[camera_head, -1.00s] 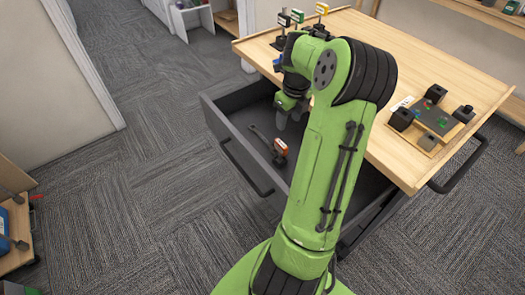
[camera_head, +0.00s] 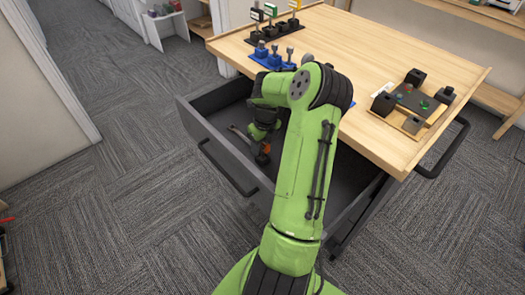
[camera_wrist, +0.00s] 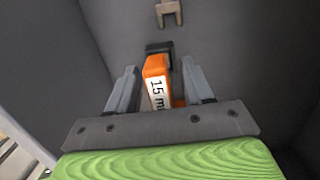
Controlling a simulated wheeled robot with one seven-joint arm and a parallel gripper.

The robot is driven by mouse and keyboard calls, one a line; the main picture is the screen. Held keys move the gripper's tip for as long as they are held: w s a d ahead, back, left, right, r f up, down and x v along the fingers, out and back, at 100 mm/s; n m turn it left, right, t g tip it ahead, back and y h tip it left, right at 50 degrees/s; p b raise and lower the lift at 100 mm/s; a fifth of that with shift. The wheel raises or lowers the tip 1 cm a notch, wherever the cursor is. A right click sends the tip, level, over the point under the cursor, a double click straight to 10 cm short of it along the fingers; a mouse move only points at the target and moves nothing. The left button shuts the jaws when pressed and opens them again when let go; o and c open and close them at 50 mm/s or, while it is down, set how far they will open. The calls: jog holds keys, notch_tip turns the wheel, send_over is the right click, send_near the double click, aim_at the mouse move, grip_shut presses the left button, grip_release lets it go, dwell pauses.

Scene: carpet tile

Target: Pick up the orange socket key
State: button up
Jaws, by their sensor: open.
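The orange socket key (camera_head: 264,151) lies in the open dark drawer, partly hidden by my gripper in the head view. In the wrist view its orange block (camera_wrist: 155,80) carries a white label reading "15 m", the rest of which is cut off, and a dark end points up the picture. My gripper (camera_wrist: 157,82) is open, with one grey finger on each side of the orange block. I cannot tell how far the fingertips are above the drawer floor.
The drawer (camera_head: 225,158) has raised walls around my gripper, and the wooden table top (camera_head: 375,60) overhangs its right side. A small brownish fitting (camera_wrist: 168,13) shows ahead in the wrist view. On the table are blue holders (camera_head: 272,58) and a board with black blocks (camera_head: 412,100).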

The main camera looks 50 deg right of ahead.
jog(key=shift+r, duration=0.1)
grip_shut()
dwell(0.3)
